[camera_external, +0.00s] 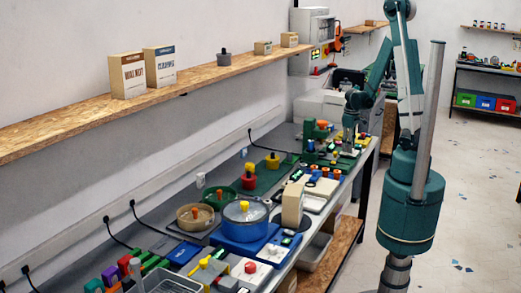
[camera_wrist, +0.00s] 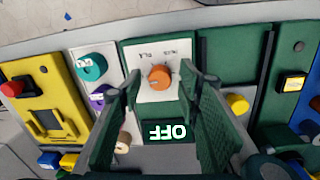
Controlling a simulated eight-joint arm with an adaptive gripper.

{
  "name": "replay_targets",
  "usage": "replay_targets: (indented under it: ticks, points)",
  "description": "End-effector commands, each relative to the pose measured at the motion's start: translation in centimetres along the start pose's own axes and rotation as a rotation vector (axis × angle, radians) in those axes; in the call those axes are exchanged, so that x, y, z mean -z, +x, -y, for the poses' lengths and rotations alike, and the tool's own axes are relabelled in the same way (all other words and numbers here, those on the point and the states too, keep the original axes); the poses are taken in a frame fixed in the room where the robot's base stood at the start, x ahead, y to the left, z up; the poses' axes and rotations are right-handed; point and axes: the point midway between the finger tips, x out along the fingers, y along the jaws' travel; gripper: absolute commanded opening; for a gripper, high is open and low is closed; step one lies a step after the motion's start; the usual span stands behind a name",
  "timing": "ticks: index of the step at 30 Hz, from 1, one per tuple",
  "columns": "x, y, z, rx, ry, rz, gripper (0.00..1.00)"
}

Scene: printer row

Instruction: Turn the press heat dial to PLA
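The orange heat dial (camera_wrist: 160,77) sits on a white plate (camera_wrist: 143,55) on a green press housing, in the upper middle of the wrist view. Small upside-down lettering, with PLA readable, runs along the plate's far edge. A dark display below the dial shows OFF (camera_wrist: 167,132), upside down. My gripper (camera_wrist: 160,74) is open, with one green finger to each side of the dial; whether they touch it cannot be told. In the external view my gripper (camera_external: 349,142) is low over the far part of the bench, and the dial cannot be made out there.
Teal (camera_wrist: 90,67) and purple (camera_wrist: 102,97) knobs are close to the left finger. A yellow button (camera_wrist: 237,103) is right of the right finger. A yellow unit (camera_wrist: 45,100) stands at left. Pots, including a blue one (camera_external: 245,218), stand nearer on the bench.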

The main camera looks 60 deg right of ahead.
Motion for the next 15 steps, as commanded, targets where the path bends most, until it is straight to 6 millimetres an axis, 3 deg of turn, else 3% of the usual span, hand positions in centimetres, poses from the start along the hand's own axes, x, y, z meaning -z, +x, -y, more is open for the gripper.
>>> replay_targets:
  ticks: [3,9,15]
  points:
    - [0.0,-0.01,0.0,0.0,0.0,0.0,0.34]
    - [0.0,-0.02,0.01,0.0,0.0,0.0,0.08]
    - [0.0,-0.01,0.02,0.0,0.002,0.0,0.07]
